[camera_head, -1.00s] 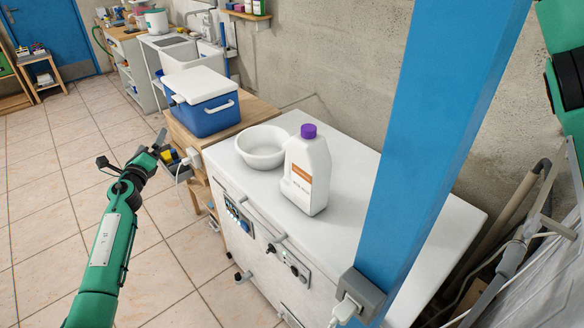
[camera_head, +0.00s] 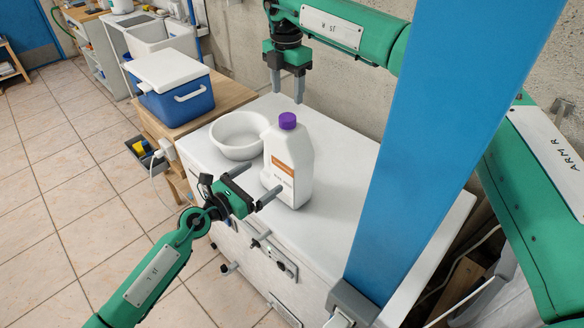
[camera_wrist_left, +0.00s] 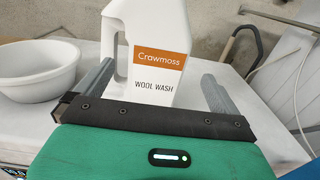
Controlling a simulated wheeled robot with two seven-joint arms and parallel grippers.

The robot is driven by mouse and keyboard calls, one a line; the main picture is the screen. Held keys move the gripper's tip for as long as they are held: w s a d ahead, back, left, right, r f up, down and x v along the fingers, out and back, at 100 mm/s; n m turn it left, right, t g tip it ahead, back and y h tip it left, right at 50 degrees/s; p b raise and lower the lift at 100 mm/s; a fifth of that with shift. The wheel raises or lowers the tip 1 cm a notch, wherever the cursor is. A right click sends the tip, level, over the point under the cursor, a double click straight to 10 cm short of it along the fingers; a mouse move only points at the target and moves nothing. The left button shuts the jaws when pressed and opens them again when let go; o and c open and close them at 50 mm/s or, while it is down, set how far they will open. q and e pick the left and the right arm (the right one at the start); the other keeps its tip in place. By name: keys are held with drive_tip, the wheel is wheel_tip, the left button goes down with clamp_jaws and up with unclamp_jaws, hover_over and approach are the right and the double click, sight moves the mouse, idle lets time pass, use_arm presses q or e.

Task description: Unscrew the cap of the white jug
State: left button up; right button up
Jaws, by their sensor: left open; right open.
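The white jug (camera_head: 291,172) stands upright on the white worktop, with a purple cap (camera_head: 288,121) on its neck and an orange label. In the left wrist view the jug (camera_wrist_left: 150,30) reads "Crawmoss WOOL WASH"; its top and cap are out of that picture. My left gripper (camera_head: 254,184) is open, low at the jug's front left. In the wrist view its fingers stand apart on either side of the jug's lower body; I cannot tell whether they touch it. My right gripper (camera_head: 287,92) is open and empty, fingers pointing down, above and behind the cap in the picture.
A white bowl (camera_head: 238,152) stands close to the jug's left. A blue cooler (camera_head: 178,104) with a white lid is on a wooden cabinet at the back left. A thick blue post (camera_head: 450,110) rises at the right front. The white worktop (camera_head: 345,165) is clear right of the jug.

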sight(294, 155)
drive_tip(key=shift+s, duration=0.1)
use_arm(q)
drive_tip(key=x, duration=1.3)
drive_tip(key=shift+w+d, duration=0.2)
drive_tip(key=c, duration=1.5)
drive_tip(key=shift+c, duration=0.3)
use_arm(e)
drive_tip(key=shift+f, duration=4)
